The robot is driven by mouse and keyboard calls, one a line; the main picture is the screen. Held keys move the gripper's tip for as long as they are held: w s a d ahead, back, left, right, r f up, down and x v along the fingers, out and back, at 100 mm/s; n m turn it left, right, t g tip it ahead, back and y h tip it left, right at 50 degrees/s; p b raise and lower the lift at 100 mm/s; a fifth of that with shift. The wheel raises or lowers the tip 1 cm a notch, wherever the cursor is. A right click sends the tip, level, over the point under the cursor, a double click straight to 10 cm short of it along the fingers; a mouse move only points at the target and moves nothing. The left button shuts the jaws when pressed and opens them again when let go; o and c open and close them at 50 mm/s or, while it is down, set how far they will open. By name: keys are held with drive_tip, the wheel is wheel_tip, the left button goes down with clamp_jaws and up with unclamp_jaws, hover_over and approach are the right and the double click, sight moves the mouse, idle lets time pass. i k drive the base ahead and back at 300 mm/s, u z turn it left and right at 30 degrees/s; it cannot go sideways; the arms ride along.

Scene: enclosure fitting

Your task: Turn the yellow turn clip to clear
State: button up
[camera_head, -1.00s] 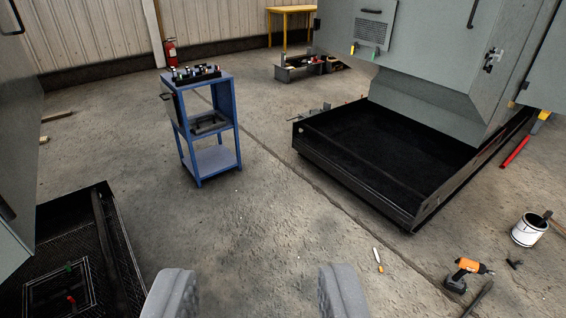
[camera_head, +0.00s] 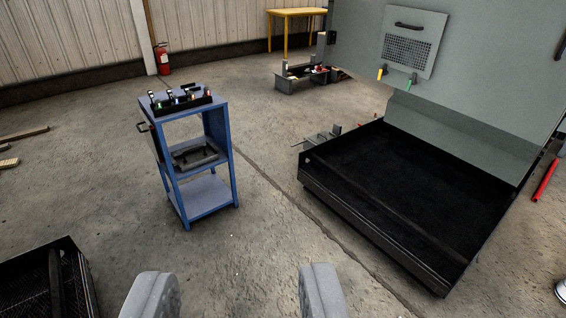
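A small yellow clip (camera_head: 382,73) sits at the lower left edge of a grey vented panel (camera_head: 407,50) on the grey cabinet (camera_head: 470,70) at upper right. A similar green clip (camera_head: 411,83) sits to its right on the same edge. The yellow clip is too small to tell its exact turn. My gripper (camera_head: 238,288) is open and empty at the bottom of the view. It is well short of the panel, below and to the left of it.
A blue cart (camera_head: 205,198) stands at left centre. A black open tray (camera_head: 375,235) lies on the floor below the cabinet. Another black tray (camera_head: 72,265) is at bottom left. A yellow table (camera_head: 293,14) stands at the back. Bare floor lies between cart and black tray.

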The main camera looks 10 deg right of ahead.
sight(382, 72)
drive_tip(key=z, duration=0.1)
drive_tip(key=i, duration=3.4)
drive_tip(key=z, duration=0.2)
